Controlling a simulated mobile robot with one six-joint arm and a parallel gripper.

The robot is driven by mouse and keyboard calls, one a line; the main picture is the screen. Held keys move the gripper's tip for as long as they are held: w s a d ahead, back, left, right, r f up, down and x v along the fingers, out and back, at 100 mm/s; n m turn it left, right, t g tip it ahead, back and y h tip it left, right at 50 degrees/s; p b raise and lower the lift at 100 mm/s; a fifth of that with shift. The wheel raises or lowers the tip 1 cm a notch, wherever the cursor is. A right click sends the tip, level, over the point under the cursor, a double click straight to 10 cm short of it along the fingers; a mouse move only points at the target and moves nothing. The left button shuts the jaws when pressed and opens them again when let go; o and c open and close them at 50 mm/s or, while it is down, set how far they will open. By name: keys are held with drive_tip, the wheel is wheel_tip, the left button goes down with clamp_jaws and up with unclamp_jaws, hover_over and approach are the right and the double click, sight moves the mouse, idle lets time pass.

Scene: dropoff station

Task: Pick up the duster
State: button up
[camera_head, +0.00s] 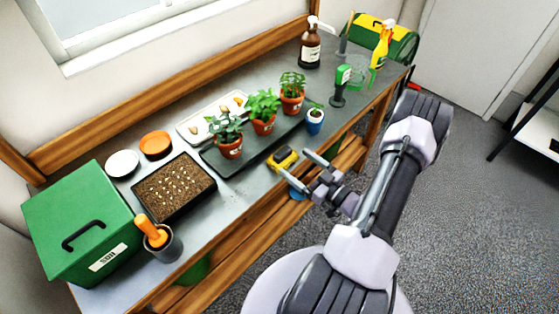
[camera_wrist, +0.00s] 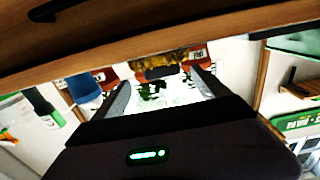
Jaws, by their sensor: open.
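No item is clearly marked as the duster. A small green-topped item with a dark body (camera_head: 340,88), possibly the duster, stands toward the bench's far right end. A yellow and black object (camera_head: 283,159) lies at the bench's front edge by the black plant tray. It also seems to show in the wrist view (camera_wrist: 155,58), between and beyond my fingers. My gripper (camera_head: 293,162) is open at the front edge, its fingers pointing at the yellow and black object. Nothing shows held between the fingers in the wrist view (camera_wrist: 160,80); contact cannot be told.
Potted plants (camera_head: 263,112) stand on the black tray (camera_head: 222,168), with a blue pot (camera_head: 315,122) beside it. A brown bottle (camera_head: 310,48), yellow spray bottle (camera_head: 382,48), seed tray (camera_head: 172,188) and green box (camera_head: 75,215) share the bench. The wooden front edge (camera_head: 225,232) is close to my gripper.

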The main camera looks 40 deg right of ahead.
sight(279, 150)
drive_tip(key=w+b, duration=0.1)
drive_tip(key=w, duration=0.2)
drive_tip(key=w+b, duration=0.1)
drive_tip(key=w, duration=0.2)
drive_tip(key=w+a+b, duration=0.1)
drive_tip(key=w, duration=0.2)
drive_tip(key=shift+w+r, duration=0.1)
drive_tip(key=shift+w, duration=0.1)
drive_tip(key=shift+s, duration=0.1)
drive_tip(key=c, duration=1.6)
drive_tip(key=shift+r, duration=0.2)
wheel_tip(279, 150, up, 3)
drive_tip(key=p, duration=0.2)
drive_tip(key=shift+r+p, duration=0.15)
drive_tip(key=shift+p, duration=0.15)
drive_tip(key=s+a+r+p, duration=0.1)
drive_tip(key=s+a+p, duration=0.2)
drive_tip(key=s, duration=1.2)
drive_tip(key=shift+s+a+r+p, duration=0.2)
drive_tip(key=shift+s+p, duration=0.15)
drive_tip(key=shift+p, duration=0.05)
drive_tip(key=o, duration=0.7)
drive_tip(key=c, duration=0.4)
